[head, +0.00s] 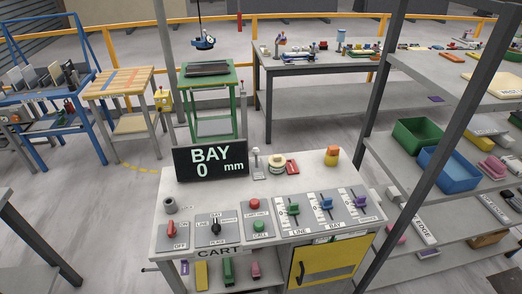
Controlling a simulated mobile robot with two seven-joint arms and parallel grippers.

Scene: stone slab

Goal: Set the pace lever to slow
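A grey control panel lies on a white console (300,189). It has three slide levers on the right: a green one (293,208) on a plate marked LINE, a blue one (326,203) on a plate marked BAY, and a purple one (360,201) on the rightmost plate. The small lettering beside the purple lever is too small to read, so I cannot tell for sure which lever is the pace lever or its setting. Neither of my grippers shows in the head view.
Also on the console are a red switch (172,228), a black selector knob (216,228), a red button (254,204), a green button (259,226) and a display (210,160) reading BAY 0 mm. An orange-topped object (332,156) stands behind the levers. A shelf post rises at the right.

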